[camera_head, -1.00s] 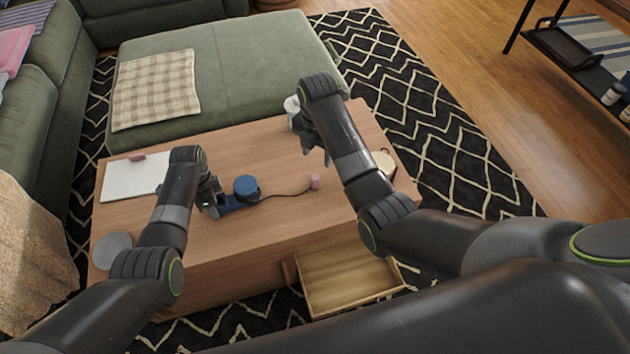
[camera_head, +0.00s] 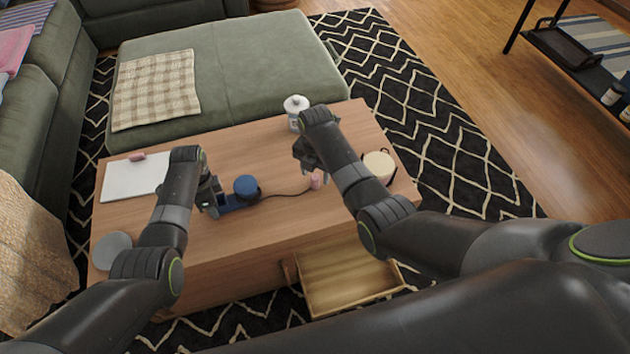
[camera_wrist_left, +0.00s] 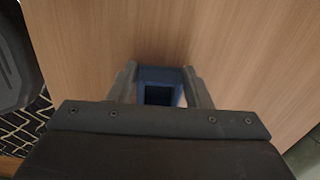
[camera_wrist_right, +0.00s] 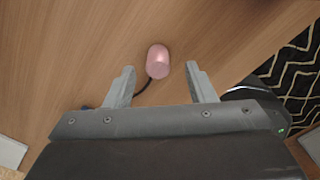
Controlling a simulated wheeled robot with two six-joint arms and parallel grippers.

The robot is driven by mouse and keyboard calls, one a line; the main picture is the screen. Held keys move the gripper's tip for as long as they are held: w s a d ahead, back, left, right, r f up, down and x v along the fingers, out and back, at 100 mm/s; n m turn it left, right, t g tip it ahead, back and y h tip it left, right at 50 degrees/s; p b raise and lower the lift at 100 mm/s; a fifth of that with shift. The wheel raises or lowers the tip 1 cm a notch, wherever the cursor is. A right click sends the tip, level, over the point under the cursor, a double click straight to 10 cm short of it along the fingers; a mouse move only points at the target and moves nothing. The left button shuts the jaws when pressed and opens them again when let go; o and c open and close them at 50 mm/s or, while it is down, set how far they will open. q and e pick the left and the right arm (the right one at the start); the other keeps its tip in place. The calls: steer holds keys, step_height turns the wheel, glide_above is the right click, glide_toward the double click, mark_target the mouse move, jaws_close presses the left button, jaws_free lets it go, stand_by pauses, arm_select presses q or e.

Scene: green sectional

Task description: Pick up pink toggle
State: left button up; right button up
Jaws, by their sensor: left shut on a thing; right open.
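The pink toggle (camera_head: 316,181) is a small pink cylinder on the wooden table, at the end of a dark cord that runs to a blue device (camera_head: 232,202) with a round blue top. In the right wrist view the pink toggle (camera_wrist_right: 158,61) lies just beyond and between the open fingertips. My right gripper (camera_wrist_right: 160,80) is open and empty; in the head view it is above and close to the toggle (camera_head: 312,172). My left gripper (camera_wrist_left: 160,82) is shut on the blue device, whose hollow blue end (camera_wrist_left: 160,88) shows between its fingers.
On the table (camera_head: 250,150) are a white lidded jar (camera_head: 295,105), a cream round pot (camera_head: 379,165), a white board (camera_head: 135,180) and a grey disc (camera_head: 111,250). An open drawer (camera_head: 350,280) juts from the front. The table between the board and jar is clear.

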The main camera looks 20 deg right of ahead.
mark_target(315, 177)
steer(key=shift+w+f, duration=0.1)
steer(key=shift+f, duration=1.45)
jaws_close()
step_height(315, 177, up, 10)
